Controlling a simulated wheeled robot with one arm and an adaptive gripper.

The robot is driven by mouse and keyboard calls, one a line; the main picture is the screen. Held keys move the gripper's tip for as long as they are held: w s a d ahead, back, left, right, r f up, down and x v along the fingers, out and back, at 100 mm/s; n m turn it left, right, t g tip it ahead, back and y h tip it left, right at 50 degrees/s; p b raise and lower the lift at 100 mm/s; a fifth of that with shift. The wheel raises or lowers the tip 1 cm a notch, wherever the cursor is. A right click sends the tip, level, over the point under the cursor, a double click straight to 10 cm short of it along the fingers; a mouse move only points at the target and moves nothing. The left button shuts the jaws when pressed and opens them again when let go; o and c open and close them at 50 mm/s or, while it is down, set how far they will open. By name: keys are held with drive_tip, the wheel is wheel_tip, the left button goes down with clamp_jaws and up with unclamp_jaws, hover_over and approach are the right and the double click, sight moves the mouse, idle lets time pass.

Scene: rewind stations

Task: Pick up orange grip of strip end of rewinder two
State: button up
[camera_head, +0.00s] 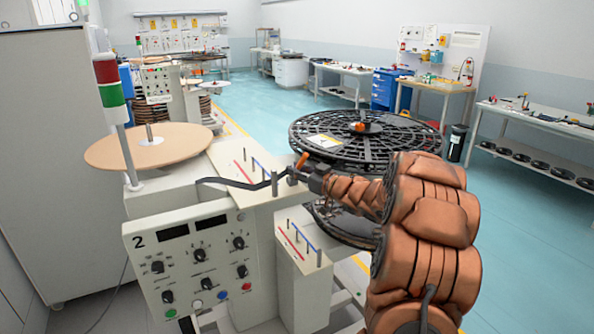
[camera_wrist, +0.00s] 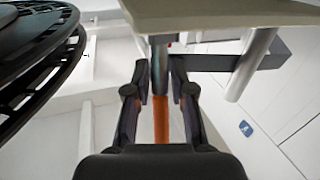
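The orange grip (camera_head: 302,161) stands upright at the dark strip's end, beside a grey post on rewinder two (camera_head: 183,238). In the wrist view the orange grip (camera_wrist: 160,118) lies between the two dark fingers. My gripper (camera_head: 297,176) reaches in from the right. The grip's lower part is hidden by my gripper.
A large black spoked reel (camera_head: 350,138) lies flat just behind and right of my gripper. A tan disc (camera_head: 148,146) and a red, white and green signal tower (camera_head: 110,90) stand at left. Posts (camera_wrist: 250,66) stand close to the fingers. The blue floor beyond is open.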

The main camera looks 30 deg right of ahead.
clamp_jaws()
